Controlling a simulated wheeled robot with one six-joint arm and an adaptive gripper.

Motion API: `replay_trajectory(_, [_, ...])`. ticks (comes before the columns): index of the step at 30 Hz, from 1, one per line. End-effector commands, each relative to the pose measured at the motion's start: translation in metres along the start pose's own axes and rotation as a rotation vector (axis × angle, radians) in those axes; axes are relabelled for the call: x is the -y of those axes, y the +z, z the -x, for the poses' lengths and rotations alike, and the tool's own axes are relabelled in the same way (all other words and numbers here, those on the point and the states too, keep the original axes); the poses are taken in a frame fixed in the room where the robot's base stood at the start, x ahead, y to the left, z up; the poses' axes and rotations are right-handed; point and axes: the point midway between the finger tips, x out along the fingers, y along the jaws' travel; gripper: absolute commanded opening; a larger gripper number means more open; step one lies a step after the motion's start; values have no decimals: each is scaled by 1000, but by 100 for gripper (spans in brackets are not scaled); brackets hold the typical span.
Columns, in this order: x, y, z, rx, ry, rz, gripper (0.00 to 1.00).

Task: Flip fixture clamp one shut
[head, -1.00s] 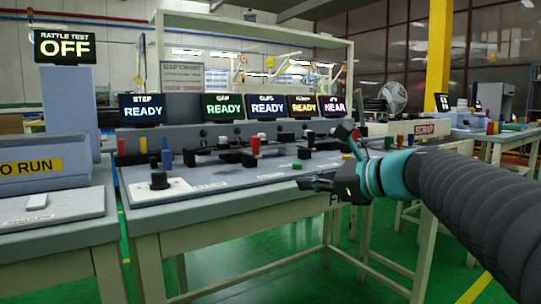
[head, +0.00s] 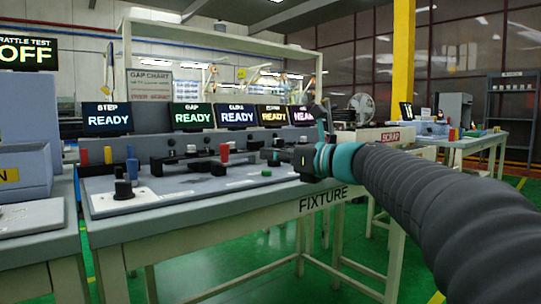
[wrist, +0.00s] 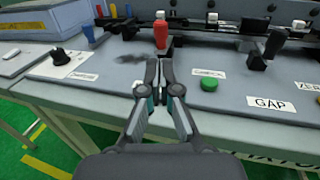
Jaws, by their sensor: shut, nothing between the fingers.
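The fixture bench (head: 150,222) has a grey top with black clamp parts along its back. An upright lever with a red handle (wrist: 161,34) stands just beyond my fingertips in the wrist view; a red-orange handle (head: 224,152) also shows upright in the head view. No readable label tells which is clamp one. My gripper (wrist: 158,62) is shut and empty above the bench top, pointing at the red handle, with a visible gap. In the head view my gripper (head: 268,155) is seen side-on.
A black knob (head: 123,190) on a white plate is at the bench's left. A green button (wrist: 209,84) lies right of my fingers. Red, yellow and blue posts (head: 130,168) stand at the back left. Several status screens (head: 193,115) line the back.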

Motion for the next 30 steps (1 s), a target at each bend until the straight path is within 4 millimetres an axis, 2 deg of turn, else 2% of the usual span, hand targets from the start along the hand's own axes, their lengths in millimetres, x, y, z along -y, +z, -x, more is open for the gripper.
replay_trajectory(1, [-1,-1,-12,-1,4,-1,0])
replay_trajectory(9, [0,-1,-62,-1,3,0,0])
replay_trajectory(15, [0,0,-90,0,1,0,0])
replay_trajectory(21, [0,0,-104,0,0,0,0])
replay_trajectory(30, [0,0,-106,0,-1,1,0])
